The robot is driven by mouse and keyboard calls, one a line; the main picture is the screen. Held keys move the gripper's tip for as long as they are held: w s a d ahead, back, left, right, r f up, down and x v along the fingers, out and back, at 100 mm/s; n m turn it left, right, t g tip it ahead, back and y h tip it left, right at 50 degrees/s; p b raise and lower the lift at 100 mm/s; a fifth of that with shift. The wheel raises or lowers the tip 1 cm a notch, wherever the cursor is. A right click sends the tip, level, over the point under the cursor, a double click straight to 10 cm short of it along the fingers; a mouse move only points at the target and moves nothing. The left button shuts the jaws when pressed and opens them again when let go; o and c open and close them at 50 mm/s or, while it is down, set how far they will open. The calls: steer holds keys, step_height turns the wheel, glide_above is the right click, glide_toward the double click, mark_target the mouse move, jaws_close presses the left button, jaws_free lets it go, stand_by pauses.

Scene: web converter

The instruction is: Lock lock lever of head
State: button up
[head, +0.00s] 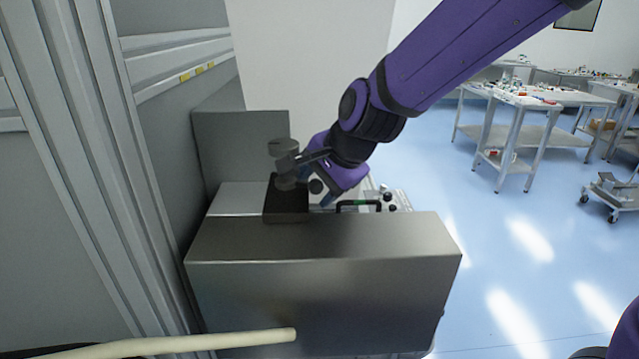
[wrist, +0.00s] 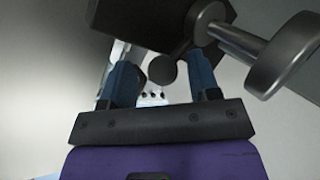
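In the wrist view this ball (wrist: 162,69) appears between the two blue fingers of my gripper (wrist: 161,66). The fingers are spread, with gaps on both sides of the ball.
A large metal housing (head: 325,285) fills the foreground. A framed wall (head: 110,130) stands close on the left. A grey shaft with a disc (wrist: 284,58) juts near the right finger. A pale rod (head: 200,341) crosses the bottom. Blue floor (head: 500,240) is open on the right.

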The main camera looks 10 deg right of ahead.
steer(key=v, duration=1)
steer(key=shift+s+r, duration=0.15)
steer(key=shift+r, duration=0.25)
steer(key=shift+d, duration=0.1)
